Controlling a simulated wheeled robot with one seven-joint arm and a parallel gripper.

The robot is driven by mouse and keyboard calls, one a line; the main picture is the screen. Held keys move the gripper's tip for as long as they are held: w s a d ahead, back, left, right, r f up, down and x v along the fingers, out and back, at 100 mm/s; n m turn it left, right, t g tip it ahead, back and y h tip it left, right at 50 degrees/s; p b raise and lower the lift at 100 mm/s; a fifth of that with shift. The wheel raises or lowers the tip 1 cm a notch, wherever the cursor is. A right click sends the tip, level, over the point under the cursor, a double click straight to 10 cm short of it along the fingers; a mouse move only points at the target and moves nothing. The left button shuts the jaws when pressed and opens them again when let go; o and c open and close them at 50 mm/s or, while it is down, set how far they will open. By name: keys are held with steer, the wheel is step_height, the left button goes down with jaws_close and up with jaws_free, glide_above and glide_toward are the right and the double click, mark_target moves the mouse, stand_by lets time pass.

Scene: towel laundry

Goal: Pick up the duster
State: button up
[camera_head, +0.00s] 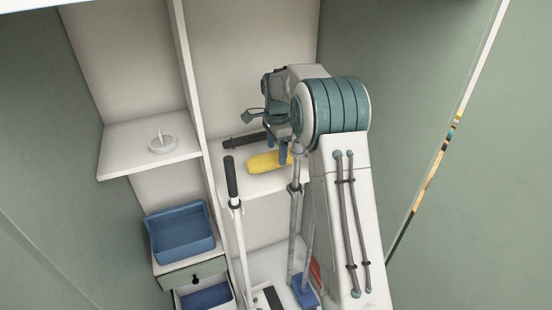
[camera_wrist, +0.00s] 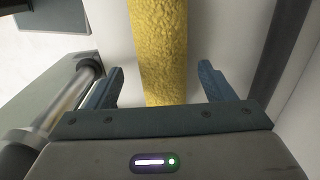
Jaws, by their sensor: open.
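The duster's yellow fluffy part (camera_head: 266,162) lies on a white shelf in the right section of the cupboard. In the wrist view the yellow part (camera_wrist: 158,45) runs from the top edge down between my fingers. My gripper (camera_wrist: 160,72) is open, with one blue-grey finger on each side of it and a gap on both sides. In the head view my gripper (camera_head: 286,148) is at the duster's right end and hides part of it. I cannot tell how far above the shelf the fingertips are.
A dark rod-like object (camera_head: 244,141) lies just behind the duster. An upright pole with a dark grip (camera_head: 231,177) stands in front of the shelf. A divider (camera_head: 190,90) is to the left. A small white dish (camera_head: 162,144) and a blue bin (camera_head: 182,233) are further left.

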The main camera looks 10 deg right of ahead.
mark_target(276, 152)
steer(key=shift+w+f, duration=0.15)
steer(key=shift+f, duration=1.55)
steer(key=shift+c, duration=0.4)
steer(key=c, duration=1)
steer(key=shift+o, duration=0.2)
steer(key=shift+r, duration=0.1)
